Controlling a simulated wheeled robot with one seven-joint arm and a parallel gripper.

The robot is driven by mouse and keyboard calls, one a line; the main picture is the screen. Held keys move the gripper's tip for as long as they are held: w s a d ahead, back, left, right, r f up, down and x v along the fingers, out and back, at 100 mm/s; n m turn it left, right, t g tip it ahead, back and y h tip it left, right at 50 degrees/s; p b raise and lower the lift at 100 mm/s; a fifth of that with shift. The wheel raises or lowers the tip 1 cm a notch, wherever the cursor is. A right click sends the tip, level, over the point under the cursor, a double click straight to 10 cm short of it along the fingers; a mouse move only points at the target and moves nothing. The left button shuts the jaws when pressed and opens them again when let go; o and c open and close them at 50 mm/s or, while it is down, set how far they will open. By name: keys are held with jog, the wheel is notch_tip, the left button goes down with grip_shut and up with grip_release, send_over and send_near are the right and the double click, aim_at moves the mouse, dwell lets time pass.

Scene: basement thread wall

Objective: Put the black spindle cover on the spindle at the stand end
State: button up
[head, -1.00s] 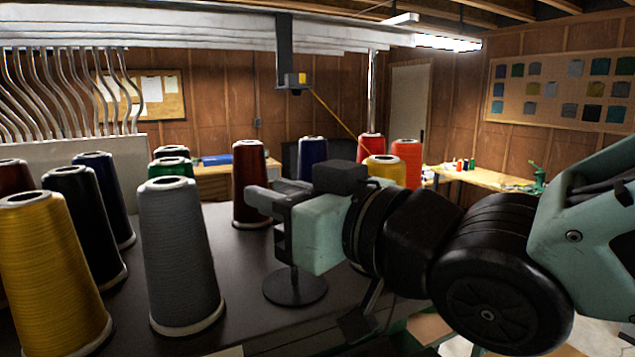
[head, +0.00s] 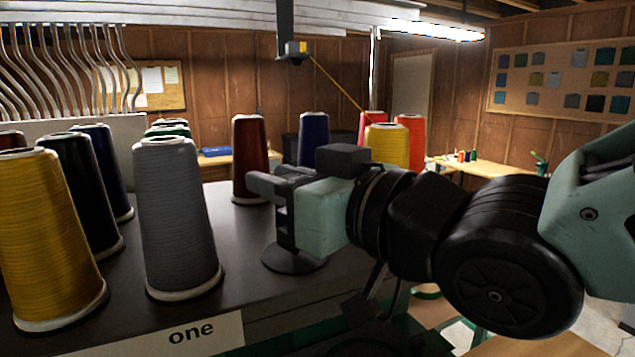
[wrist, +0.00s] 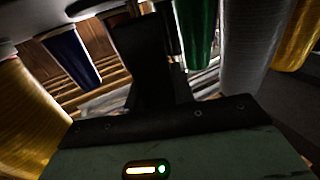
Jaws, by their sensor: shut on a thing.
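My gripper (head: 262,188) is in the middle of the head view, pointing left over the dark stand top (head: 235,235). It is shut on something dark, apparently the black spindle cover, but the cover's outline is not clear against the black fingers. In the wrist view a dark upright shape (wrist: 145,60) fills the centre; I cannot separate finger from cover there. Below the gripper a round black base (head: 295,259) sits on the stand top, with a short post rising from it and mostly hidden by the gripper. I cannot tell whether the cover touches the post.
A grey cone (head: 178,215) stands left of the gripper, with a yellow cone (head: 50,235) and black cone (head: 85,190) beyond it. A dark red cone (head: 250,150) stands just behind. Blue, yellow and red cones stand farther back. A label (head: 190,335) reads "one".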

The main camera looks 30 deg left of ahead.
jog(key=shift+f, duration=0.15)
jog(key=shift+f, duration=0.15)
jog(key=o, duration=1)
